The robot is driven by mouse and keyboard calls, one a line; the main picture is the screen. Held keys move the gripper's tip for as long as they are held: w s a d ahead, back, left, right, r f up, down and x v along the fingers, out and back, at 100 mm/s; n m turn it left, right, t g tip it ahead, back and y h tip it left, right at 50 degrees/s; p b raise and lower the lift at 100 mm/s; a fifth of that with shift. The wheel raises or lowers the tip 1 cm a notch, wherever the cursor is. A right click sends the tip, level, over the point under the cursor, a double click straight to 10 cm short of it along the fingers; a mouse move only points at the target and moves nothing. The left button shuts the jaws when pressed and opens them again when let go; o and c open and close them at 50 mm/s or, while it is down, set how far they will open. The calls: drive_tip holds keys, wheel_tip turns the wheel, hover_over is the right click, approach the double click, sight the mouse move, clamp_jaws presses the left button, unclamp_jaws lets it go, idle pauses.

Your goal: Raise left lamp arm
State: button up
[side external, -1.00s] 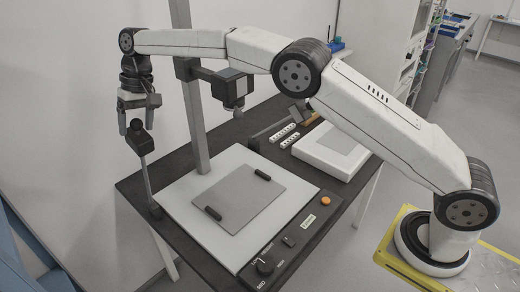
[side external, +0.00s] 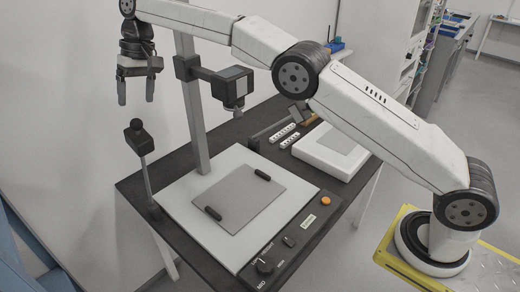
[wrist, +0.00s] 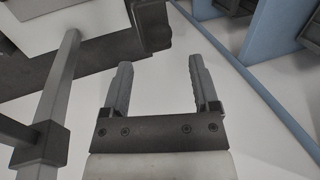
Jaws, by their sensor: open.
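The left lamp arm (side external: 145,168) is a thin grey rod with a black head (side external: 139,137). It rises from the left edge of the black table in the side view and leans a little left toward its top. My gripper (side external: 136,103) hangs above the lamp head, fingers down, clear of it. The jaws are open and empty. In the wrist view the two grey fingers (wrist: 157,75) stand apart with bare floor between them. A dark block at the top of the wrist view (wrist: 152,22) may be the lamp head; I cannot tell for sure.
A copy stand with a pale base (side external: 175,198) and grey column (side external: 193,115) carries a camera (side external: 229,88) to the right of my gripper. A white box (side external: 318,158) lies farther right on the table.

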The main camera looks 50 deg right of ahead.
drive_tip(key=shift+d+r, duration=0.1)
drive_tip(key=shift+r, duration=0.3)
drive_tip(key=c, duration=0.9)
drive_tip(key=shift+s+a+r+n, duration=0.15)
drive_tip(key=shift+a+n, duration=0.05)
drive_tip(key=shift+n, duration=0.1)
clamp_jaws()
drive_tip(key=shift+s+a+r+n+t+h, duration=0.25)
drive_tip(key=shift+s+a+n+t+h, duration=0.15)
drive_tip(key=shift+n, duration=0.3)
drive_tip(key=s+a+r+n+t+h, duration=0.2)
drive_tip(key=s+a+n+t+h, duration=0.1)
drive_tip(key=s+n, duration=0.7)
drive_tip(key=n, duration=0.3)
drive_tip(key=shift+s+a+n+t, duration=0.2)
drive_tip(key=shift+n+t, duration=0.1)
drive_tip(key=shift+t, duration=0.1)
